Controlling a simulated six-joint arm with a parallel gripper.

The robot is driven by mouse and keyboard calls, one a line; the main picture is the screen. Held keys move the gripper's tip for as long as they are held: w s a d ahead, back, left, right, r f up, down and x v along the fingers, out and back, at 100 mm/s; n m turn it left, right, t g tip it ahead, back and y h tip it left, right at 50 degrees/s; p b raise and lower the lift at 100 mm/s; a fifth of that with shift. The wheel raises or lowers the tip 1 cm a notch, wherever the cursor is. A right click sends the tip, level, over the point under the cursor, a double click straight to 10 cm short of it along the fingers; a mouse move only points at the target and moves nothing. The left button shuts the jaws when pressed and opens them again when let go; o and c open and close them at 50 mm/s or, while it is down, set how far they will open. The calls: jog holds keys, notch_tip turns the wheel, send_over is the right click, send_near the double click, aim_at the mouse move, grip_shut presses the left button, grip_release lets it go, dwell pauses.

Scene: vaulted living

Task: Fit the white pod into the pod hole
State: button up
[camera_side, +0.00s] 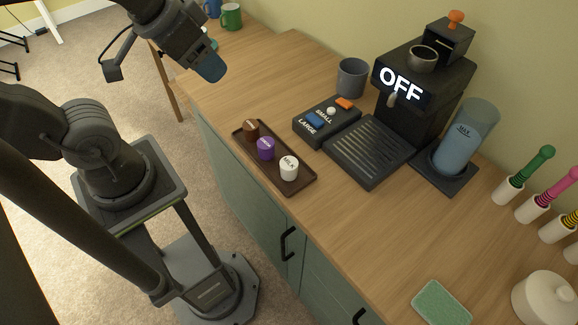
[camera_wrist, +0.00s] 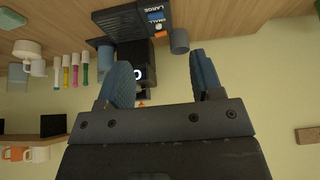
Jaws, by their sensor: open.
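The white pod (camera_side: 289,168) stands upright at the near right end of a dark brown tray (camera_side: 300,187), beside a purple pod (camera_side: 265,148) and a brown pod (camera_side: 251,129). The black coffee machine (camera_side: 400,115) reads OFF; a round, metal-rimmed opening (camera_side: 422,58) on its top looks like the pod hole. The machine shows upside down in the wrist view (camera_wrist: 133,58). My gripper (camera_side: 211,68) is raised at the upper left, well apart from the pods. In the wrist view its blue fingers (camera_wrist: 160,82) are spread with nothing between them. The pods are not visible there.
A button box (camera_side: 327,122) and a drip tray (camera_side: 370,150) lie between the pods and the machine. A grey cup (camera_side: 352,77) stands behind. A water tank (camera_side: 466,137) and several colourful-handled tools are at right. The wooden counter left of the pods is clear.

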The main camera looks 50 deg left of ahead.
jog(key=shift+c, duration=0.9)
jog(key=m+g, duration=0.6)
jog(key=m, duration=1.2)
send_over(289, 163)
notch_tip(289, 163, down, 13)
notch_tip(289, 163, down, 14)
